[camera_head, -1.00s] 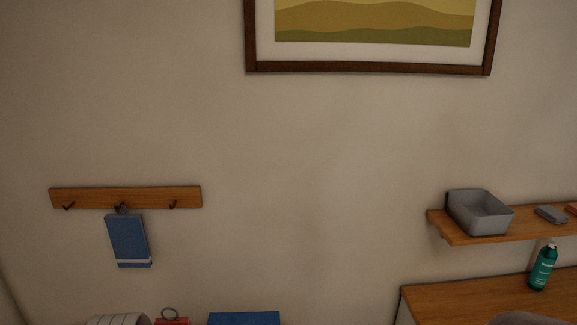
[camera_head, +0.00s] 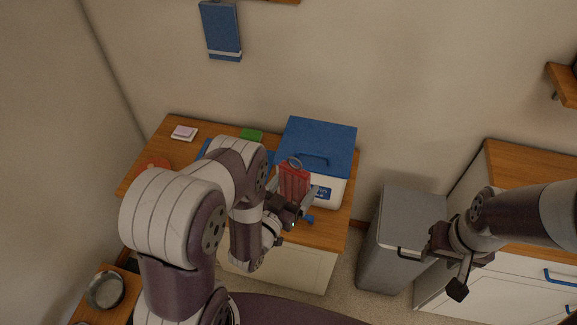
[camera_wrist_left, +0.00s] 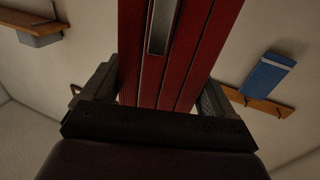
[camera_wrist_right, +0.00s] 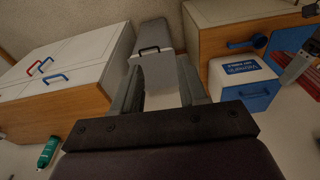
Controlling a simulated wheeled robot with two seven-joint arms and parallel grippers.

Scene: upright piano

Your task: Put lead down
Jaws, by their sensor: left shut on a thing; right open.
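A red ribbed thing with a metal ring on top (camera_head: 294,182) is in my left gripper (camera_head: 300,203); I take it for the lead. It stands roughly upright in front of the blue-lidded white box (camera_head: 318,142). Whether it touches the box or the wooden table (camera_head: 322,232) is unclear. In the left wrist view the red thing (camera_wrist_left: 185,60) fills the space between the shut jaws. My right gripper (camera_head: 443,268) is open and empty in front of the grey bin (camera_head: 405,210). Its spread fingers (camera_wrist_right: 168,98) show in the right wrist view.
A green block (camera_head: 251,134) and a pink-and-white stack (camera_head: 184,132) lie on the table's back part. My left arm hides much of the table. A metal bowl (camera_head: 106,290) sits at lower left. A white-fronted cabinet (camera_head: 500,282) stands at right. A blue towel (camera_head: 221,30) hangs above.

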